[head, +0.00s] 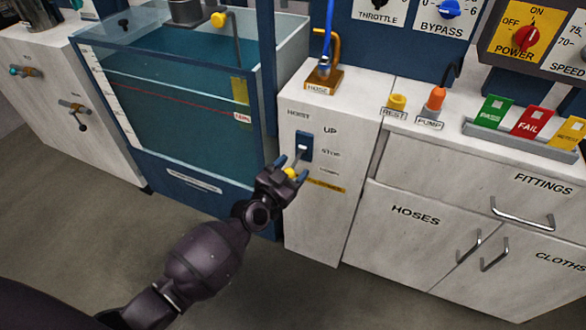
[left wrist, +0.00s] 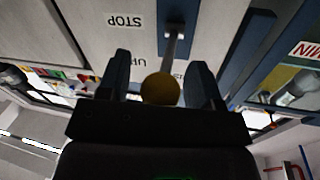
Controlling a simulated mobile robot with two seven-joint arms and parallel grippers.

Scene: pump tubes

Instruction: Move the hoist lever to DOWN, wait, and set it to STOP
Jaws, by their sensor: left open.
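The hoist lever (head: 299,156) comes out of a dark blue slotted plate (head: 305,141) on the white panel's front and ends in a yellow knob (head: 291,174). UP and STOP labels stand right of the plate; a lower label is too small to read. The lever slants toward me, so its exact setting is hard to tell. My left gripper (head: 292,168) is open around the knob. In the left wrist view, the knob (left wrist: 160,88) sits between the two spread fingers, with visible gaps on both sides. My right gripper is not in view.
A water tank (head: 170,110) stands left of the panel. A hose holder (head: 323,78) is on the panel's top. An orange pump plug (head: 436,99) and green, red and yellow tags (head: 530,123) are on the counter at right. The floor in front is clear.

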